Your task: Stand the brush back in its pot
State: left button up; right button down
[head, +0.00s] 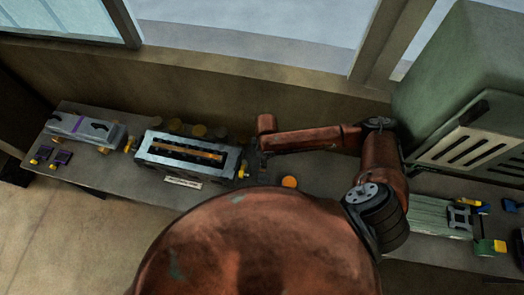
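I cannot make out the brush or its pot for certain. A small round orange-topped thing (289,182) stands on the bench right of the engine block. My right arm comes in from the right and bends across the bench. Its dark gripper (256,163) points down near the right end of the block, partly hidden by the arm and too small to tell whether it is open or holds anything. A small yellow thing (243,171) is close beside it. My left gripper is not in view.
A grey engine block (187,153) sits on the bench (215,201), with a label plate (183,182) in front. Left are a grey tray-like part (84,131) and small purple-and-yellow pieces (62,158). Right are a green cabinet (450,75), a ribbed mat (440,215) and a green-yellow item (489,247).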

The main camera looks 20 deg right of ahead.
jog(key=shift+s+f+b, duration=0.3)
jog(key=shift+s+f, duration=0.05)
jog(key=shift+f, duration=0.1)
notch_tip(320, 180, down, 4)
jog(key=b, duration=0.4)
jog(key=shift+w, duration=0.15)
jog(key=shift+f+b, duration=0.7)
jog(key=shift+b, duration=0.45)
jog(key=shift+s+f+p, duration=0.25)
jog(key=shift+s+p, duration=0.05)
jog(key=shift+p, duration=0.05)
jog(key=shift+w+f, duration=0.2)
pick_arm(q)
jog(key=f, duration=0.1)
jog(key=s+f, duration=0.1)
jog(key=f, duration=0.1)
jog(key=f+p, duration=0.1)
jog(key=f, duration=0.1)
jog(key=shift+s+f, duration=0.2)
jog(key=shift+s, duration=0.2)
pick_arm(e)
jog(key=shift+s+d, duration=0.1)
jog(key=shift+s, duration=0.15)
